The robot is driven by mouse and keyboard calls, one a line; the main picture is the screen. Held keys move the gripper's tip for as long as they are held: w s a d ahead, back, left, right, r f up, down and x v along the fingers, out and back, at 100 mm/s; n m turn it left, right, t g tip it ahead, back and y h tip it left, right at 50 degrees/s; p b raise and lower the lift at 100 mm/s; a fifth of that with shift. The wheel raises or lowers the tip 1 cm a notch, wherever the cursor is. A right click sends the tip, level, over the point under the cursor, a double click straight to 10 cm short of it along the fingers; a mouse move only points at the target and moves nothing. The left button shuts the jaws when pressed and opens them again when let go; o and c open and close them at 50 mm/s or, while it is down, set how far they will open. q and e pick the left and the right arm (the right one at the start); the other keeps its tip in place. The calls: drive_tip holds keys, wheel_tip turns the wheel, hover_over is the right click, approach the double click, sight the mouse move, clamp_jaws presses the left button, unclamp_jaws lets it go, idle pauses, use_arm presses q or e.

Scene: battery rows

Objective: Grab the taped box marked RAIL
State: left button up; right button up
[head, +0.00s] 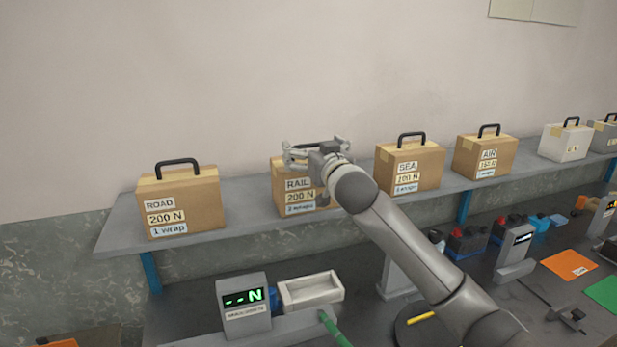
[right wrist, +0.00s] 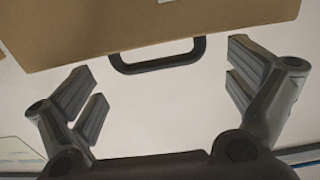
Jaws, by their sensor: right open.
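The cardboard box marked RAIL (head: 296,198) stands on the grey shelf (head: 250,208), with labels reading RAIL and 200 N and a third label below. My right gripper (head: 315,150) is at the top of this box and, with its arm, hides the box's right part and its handle in the head view. In the right wrist view a cardboard box (right wrist: 150,25) shows with its black handle (right wrist: 160,64). The open, empty fingers of the right gripper (right wrist: 160,88) are on either side of the handle, apart from it. My left gripper is not in view.
The ROAD box (head: 180,200) stands to the left, and the SEA box (head: 408,167) and AIR box (head: 484,157) to the right. A white box (head: 565,142) is farther right. Below are a display reading N (head: 243,300), a white tray (head: 311,291) and an orange mat (head: 569,264).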

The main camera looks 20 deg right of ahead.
sight(309, 146)
drive_tip(key=shift+w+p, duration=0.4)
drive_tip(key=shift+w, duration=1.15)
drive_tip(key=c, duration=1.9)
drive_tip(key=shift+s+r, duration=0.1)
drive_tip(key=shift+r, duration=0.3)
drive_tip(key=shift+c, duration=0.7)
drive_tip(key=shift+f, duration=0.1)
